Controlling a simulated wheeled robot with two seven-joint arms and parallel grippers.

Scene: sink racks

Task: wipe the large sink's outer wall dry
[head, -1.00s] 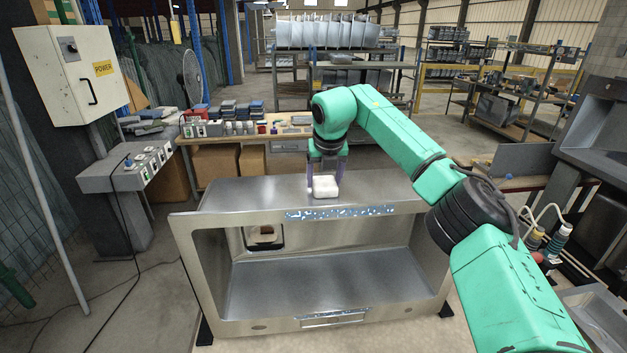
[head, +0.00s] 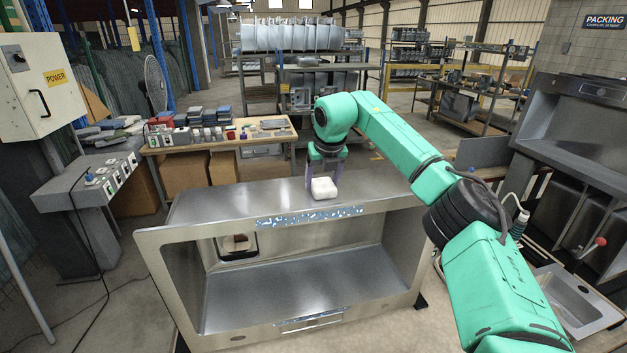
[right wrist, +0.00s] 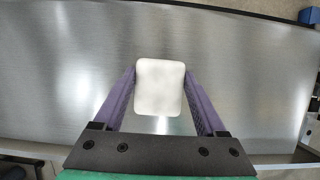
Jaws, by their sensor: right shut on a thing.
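The large sink (head: 195,288) is a steel box lying on its side, with its open face toward me and its flat outer wall (head: 230,197) on top. A blue-white speckled strip (head: 310,216) runs along the front edge of that wall; a smaller one (head: 310,322) is on the lower lip. My right gripper (head: 323,180) points down over the top wall, shut on a white pad (head: 323,188). The right wrist view shows the pad (right wrist: 159,87) between both purple fingers over bare metal. I cannot tell whether it touches the wall. My left gripper is not in view.
A workbench (head: 222,141) with small parts stands behind the sink. A grey control console (head: 90,180) and power box (head: 40,87) are at the left. A smaller sink (head: 578,300) is at the lower right. The top wall around the pad is clear.

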